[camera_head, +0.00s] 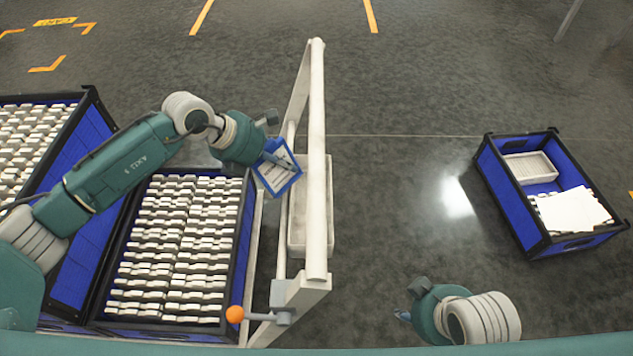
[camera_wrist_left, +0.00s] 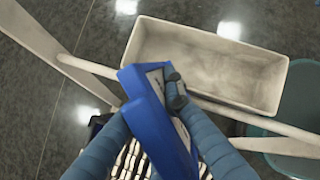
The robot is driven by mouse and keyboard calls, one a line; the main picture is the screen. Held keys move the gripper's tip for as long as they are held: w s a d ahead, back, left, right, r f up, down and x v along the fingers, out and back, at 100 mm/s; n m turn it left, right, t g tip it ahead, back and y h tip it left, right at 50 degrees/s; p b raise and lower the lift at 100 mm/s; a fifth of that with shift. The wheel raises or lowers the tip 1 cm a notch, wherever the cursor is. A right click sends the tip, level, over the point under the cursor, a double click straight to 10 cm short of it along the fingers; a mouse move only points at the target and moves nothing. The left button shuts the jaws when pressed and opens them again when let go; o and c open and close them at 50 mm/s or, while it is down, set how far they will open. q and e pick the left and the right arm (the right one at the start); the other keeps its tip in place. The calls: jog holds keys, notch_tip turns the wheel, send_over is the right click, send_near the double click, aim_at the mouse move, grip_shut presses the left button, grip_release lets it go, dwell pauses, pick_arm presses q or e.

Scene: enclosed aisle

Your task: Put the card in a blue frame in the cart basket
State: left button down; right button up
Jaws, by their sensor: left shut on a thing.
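The card in a blue frame (camera_head: 276,174) is white with printed text and hangs tilted beside the cart's white rail. My left gripper (camera_head: 283,160) is shut on it and holds it by its upper edge. In the left wrist view the blue frame (camera_wrist_left: 158,124) is between my left fingers (camera_wrist_left: 165,118). The cart basket (camera_head: 296,217) is a white open tray behind the rail, and in the left wrist view the basket (camera_wrist_left: 215,60) looks empty. The card is next to the basket, outside it. My right gripper (camera_head: 405,305) is low at the bottom, its fingers small and unclear.
A blue bin of stacked white items (camera_head: 244,240) stands left of the cart, with another (camera_head: 75,270) further left. A blue crate (camera_head: 510,205) with a white tray and papers sits on the right. The floor between is clear.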

pick_arm(q)
jog(key=d+f, duration=0.2)
jog(key=d, duration=0.2)
jog(key=shift+s+d+f+b, duration=0.2)
jog(key=shift+d+f+b, duration=0.15)
jog(key=shift+d+f, duration=0.05)
jog(key=f, duration=0.3)
jog(key=shift+s+d+f+b, duration=0.1)
jog(key=shift+s+d+b, duration=0.05)
jog(key=shift+d+b, duration=0.2)
jog(key=shift+w+d+m+y, duration=0.2)
jog(key=shift+d+y, duration=0.2)
jog(key=shift+y, duration=0.15)
jog(key=shift+w+d+m+y, duration=0.1)
jog(key=shift+w+d+y, duration=0.05)
jog(key=shift+d+y, duration=0.35)
jog(key=shift+w+d+y, duration=0.1)
jog(key=shift+y, duration=0.45)
jog(key=shift+a+f, duration=0.2)
jog(key=shift+f, duration=0.45)
jog(key=c, duration=1.9)
grip_release()
jog(key=shift+d, duration=0.15)
jog(key=shift+o, duration=0.2)
